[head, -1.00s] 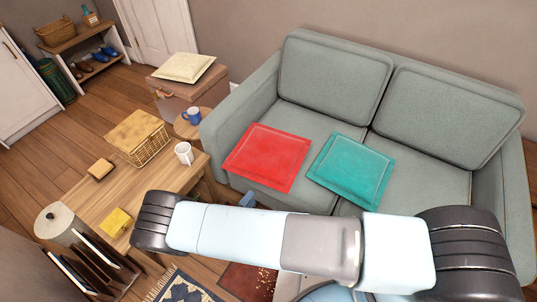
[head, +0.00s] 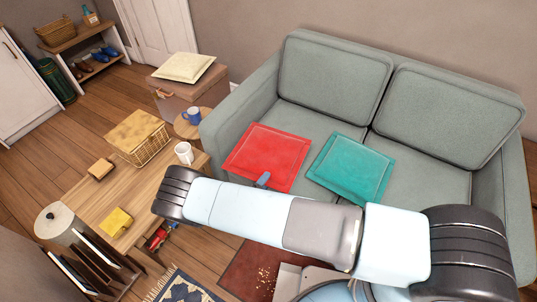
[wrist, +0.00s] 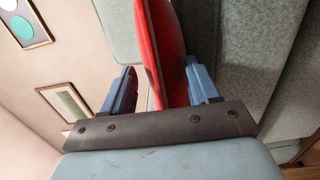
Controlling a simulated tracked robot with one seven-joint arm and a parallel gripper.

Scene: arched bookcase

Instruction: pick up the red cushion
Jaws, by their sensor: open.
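The red cushion (head: 268,152) lies on the left seat of the grey-green sofa, with the teal cushion (head: 351,168) beside it on the right. My gripper (wrist: 160,66) is open in the wrist view. The red cushion (wrist: 161,45) shows edge-on there, between the two blue fingers. In the head view one blue fingertip of my gripper (head: 263,179) shows over the cushion's front edge. The rest of the gripper is hidden behind my arm. I cannot tell whether either finger touches the cushion.
The sofa (head: 335,72) has an armrest left of the red cushion. A wooden table (head: 90,205) at the left holds a white mug (head: 184,153), a wire basket (head: 143,140) and a yellow object (head: 116,222). A blue mug (head: 192,115) stands near the armrest.

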